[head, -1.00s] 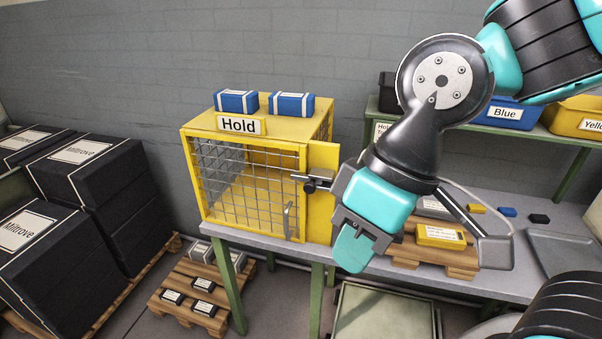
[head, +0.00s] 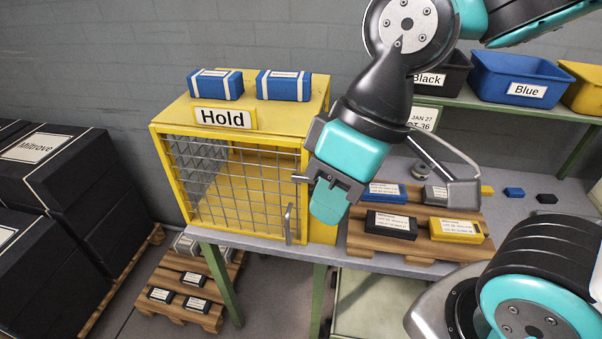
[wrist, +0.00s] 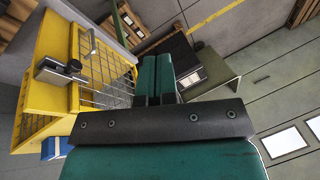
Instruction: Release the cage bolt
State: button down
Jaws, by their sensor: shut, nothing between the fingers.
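The yellow cage (head: 165,180) with a "Hold" sign (head: 225,117) stands on the bench. Its mesh door (head: 235,185) appears closed, with a grey handle (head: 289,222) at the lower right. The cage bolt shows in the wrist view (wrist: 62,72) as a dark and metallic piece on the yellow frame beside the mesh. In the head view my gripper mostly hides it. My gripper (head: 328,208) is shut and empty, in front of the right door post. In the wrist view its teal fingers (wrist: 155,78) are together, right of the bolt and apart from it.
Two blue boxes (head: 215,84) lie on the cage top. Right of my gripper, a wooden pallet (head: 380,247) on the bench carries several small boxes. A shelf with bins (head: 515,78) stands behind. Black stacked boxes (head: 55,185) and a floor pallet (head: 175,310) are at the left.

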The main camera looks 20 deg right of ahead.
jog(key=w+f+n+g+h+p, duration=0.1)
jog(key=w+n+h, duration=0.4)
jog(key=w, duration=1.5)
jog(key=shift+w+h, duration=0.25)
jog(key=shift+h, duration=0.25)
jog(key=shift+f, duration=0.1)
jog(key=p, duration=0.2)
send_over(302, 178)
jog(key=s+a, duration=0.2)
jog(key=a, duration=0.3)
notch_tip(302, 178, down, 9)
jog(key=shift+s+d+f+p, duration=0.25)
jog(key=shift+d+f+p, duration=0.3)
jog(key=shift+d, duration=0.4)
jog(key=shift+s+d+f+p, duration=0.3)
jog(key=shift+d+f, duration=0.45)
jog(key=shift+d, duration=0.15)
